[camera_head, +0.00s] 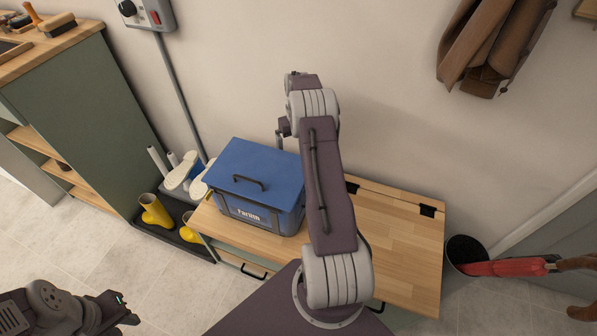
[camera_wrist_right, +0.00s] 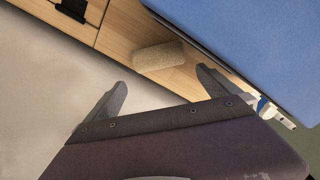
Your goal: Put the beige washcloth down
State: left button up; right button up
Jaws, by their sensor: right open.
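The beige washcloth (camera_wrist_right: 158,55) is a small rolled or folded bundle in the right wrist view. It lies on the wooden bench top (camera_wrist_right: 120,32), beside the blue box (camera_wrist_right: 250,40). My right gripper (camera_wrist_right: 161,80) is open, its two fingers apart and nothing between them, with the washcloth beyond the fingertips. In the head view my right arm reaches over the bench to the wall side of the box, and the washcloth is hidden there. My left gripper (camera_head: 122,307) is at the lower left, over the floor; its finger opening is unclear.
The lidded blue box (camera_head: 262,178) stands on the bench (camera_head: 400,245), whose right part is bare. Yellow boots (camera_head: 155,212) stand on a dark tray at left. A dark bin (camera_head: 466,250) with a red umbrella-like item is at right. A brown coat (camera_head: 490,45) hangs above.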

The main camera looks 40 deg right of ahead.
notch_tip(320, 180, down, 3)
jog(key=shift+f+b, duration=0.15)
jog(key=shift+b, duration=0.35)
notch_tip(320, 180, down, 5)
jog(key=b, duration=0.2)
jog(key=shift+b, duration=0.4)
jog(key=shift+w+f, duration=0.1)
jog(key=shift+f, duration=0.05)
jog(key=shift+c, duration=0.3)
jog(key=c, duration=1.1)
notch_tip(320, 180, up, 28)
jog(key=p, duration=1.1)
jog(key=shift+p, duration=0.3)
